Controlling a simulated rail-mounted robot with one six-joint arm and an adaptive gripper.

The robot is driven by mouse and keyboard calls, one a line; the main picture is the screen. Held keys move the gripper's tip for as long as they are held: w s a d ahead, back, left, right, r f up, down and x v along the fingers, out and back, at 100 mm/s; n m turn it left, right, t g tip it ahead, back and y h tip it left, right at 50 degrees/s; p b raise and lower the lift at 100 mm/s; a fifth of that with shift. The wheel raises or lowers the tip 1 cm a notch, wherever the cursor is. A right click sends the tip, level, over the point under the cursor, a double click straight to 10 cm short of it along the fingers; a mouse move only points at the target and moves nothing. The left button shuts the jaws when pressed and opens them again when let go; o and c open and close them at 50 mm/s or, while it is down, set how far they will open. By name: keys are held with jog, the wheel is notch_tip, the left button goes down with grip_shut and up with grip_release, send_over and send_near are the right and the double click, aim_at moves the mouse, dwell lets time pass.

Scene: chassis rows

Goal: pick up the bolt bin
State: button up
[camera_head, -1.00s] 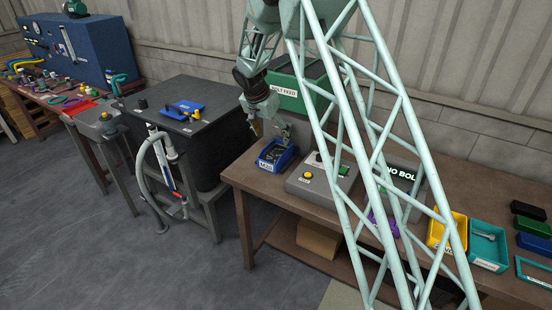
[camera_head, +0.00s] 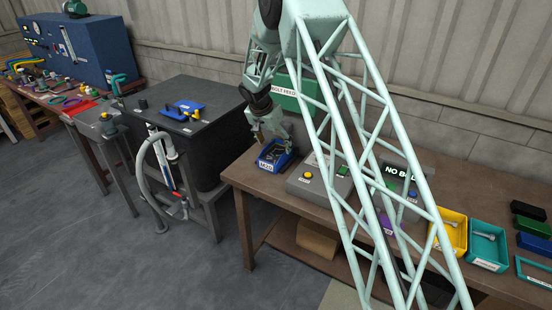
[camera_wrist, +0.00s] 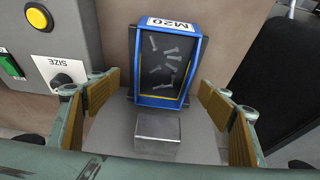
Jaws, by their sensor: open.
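The bolt bin is a blue bin (camera_head: 274,155) with a white label and several grey bolts in it, near the left end of the brown workbench. In the wrist view the bin (camera_wrist: 143,62) reads M20 and sits upright, ahead of my gripper. My gripper (camera_wrist: 170,108) is open, with one tan-padded finger at the left and one at the right. The near end of the bin lies between or just beyond the fingertips; I cannot tell whether either finger touches it. In the head view my gripper (camera_head: 262,137) is just above the bin, partly hiding its back.
A grey control box (camera_head: 318,180) with a yellow button stands close to the bin's right. A green bolt feeder (camera_head: 291,95) stands behind. A black-topped cabinet (camera_head: 190,107) is to the left. Yellow (camera_head: 452,250) and teal (camera_head: 503,252) bins stand farther right.

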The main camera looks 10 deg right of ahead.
jog(key=shift+f, duration=0.1)
send_over(276, 161)
jog(key=shift+w+f, duration=0.1)
jog(key=shift+f, duration=2.2)
jog(key=shift+c, duration=0.8)
jog(key=c, duration=1.1)
jog(key=shift+r, duration=0.2)
jog(key=shift+r, duration=1.45)
jog(key=shift+a+r, duration=0.1)
jog(key=shift+a, duration=0.1)
jog(key=s+a+b, duration=0.2)
jog(key=s+a, duration=0.9)
jog(key=s, duration=0.2)
jog(key=shift+s+a, duration=0.2)
jog(key=shift+a, duration=0.15)
